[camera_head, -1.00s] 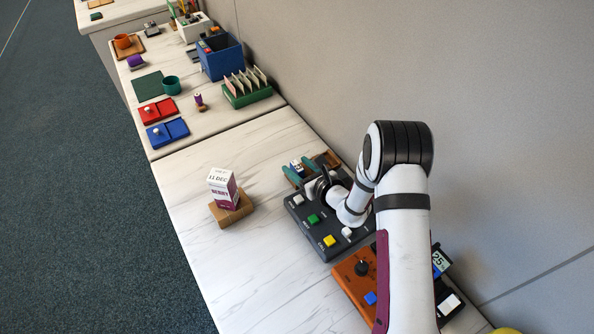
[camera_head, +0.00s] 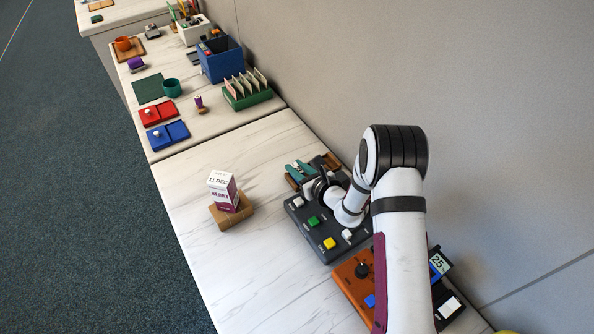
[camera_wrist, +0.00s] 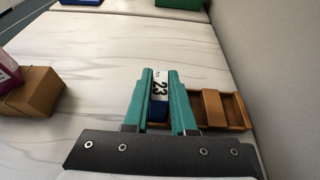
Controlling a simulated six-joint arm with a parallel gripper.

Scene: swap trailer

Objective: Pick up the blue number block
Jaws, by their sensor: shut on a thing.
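The blue number block (camera_wrist: 157,110) is between my gripper's teal fingers in the wrist view. Its lower part is blue and its white face shows "23". My gripper (camera_wrist: 160,74) is shut on the block, with a finger on each side of it. In the head view my gripper (camera_head: 299,169) is at the left end of the wooden tray, and the block is mostly hidden by the fingers. I cannot tell whether the block is clear of the tray.
The wooden tray (camera_wrist: 236,111) lies right of the block, close to the wall. A dark button panel (camera_head: 325,243) stands in front. A calendar box (camera_head: 222,191) sits on a wooden stand (camera_head: 231,219) to the left. Bare table lies between.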

